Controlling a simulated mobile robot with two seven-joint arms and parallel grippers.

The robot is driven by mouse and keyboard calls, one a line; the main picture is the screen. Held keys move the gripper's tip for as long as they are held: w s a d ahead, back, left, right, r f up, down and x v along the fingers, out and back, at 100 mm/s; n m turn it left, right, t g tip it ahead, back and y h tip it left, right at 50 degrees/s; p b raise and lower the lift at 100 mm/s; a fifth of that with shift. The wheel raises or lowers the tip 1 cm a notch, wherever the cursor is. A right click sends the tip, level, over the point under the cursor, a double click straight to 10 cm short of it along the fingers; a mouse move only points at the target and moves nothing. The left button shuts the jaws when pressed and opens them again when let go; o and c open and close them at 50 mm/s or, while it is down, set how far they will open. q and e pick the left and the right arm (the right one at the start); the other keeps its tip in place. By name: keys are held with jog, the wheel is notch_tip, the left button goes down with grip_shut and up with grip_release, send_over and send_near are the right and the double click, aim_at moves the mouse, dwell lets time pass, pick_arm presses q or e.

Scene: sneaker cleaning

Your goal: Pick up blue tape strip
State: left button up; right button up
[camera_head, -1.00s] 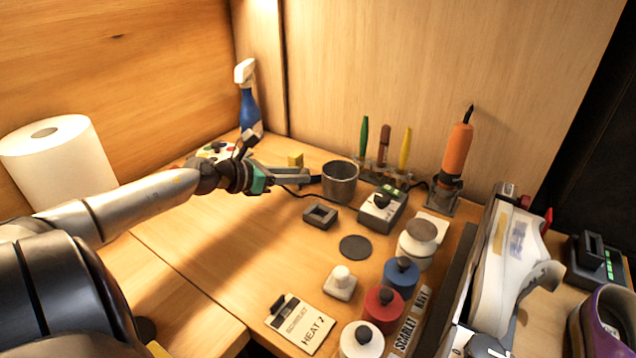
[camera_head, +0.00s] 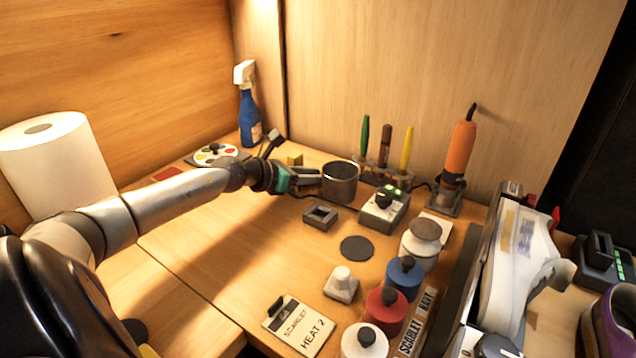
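A pale blue strip (camera_head: 526,235), which looks like the blue tape strip, lies on the upper of the white sneaker (camera_head: 517,285) at the right. A yellowish strip (camera_head: 507,246) is beside it. My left gripper (camera_head: 312,179) is far to the left of the sneaker, at the left side of a grey metal cup (camera_head: 341,184). Its fingertips reach the cup's side, where the cup's dark handle showed earlier. The gap between the fingers is too small to judge. My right gripper is not in view.
Jars with dark lids (camera_head: 403,277), a heat card (camera_head: 299,326) and a control box (camera_head: 384,211) stand between the cup and sneaker. An orange tool (camera_head: 460,151) stands upright behind. A spray bottle (camera_head: 249,118) and paper roll (camera_head: 57,165) are at left. The left-centre table is clear.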

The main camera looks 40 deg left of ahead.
pick_arm(q)
jog(key=shift+w+f, duration=0.1)
jog(key=shift+w, duration=0.1)
grip_shut()
dwell(0.6)
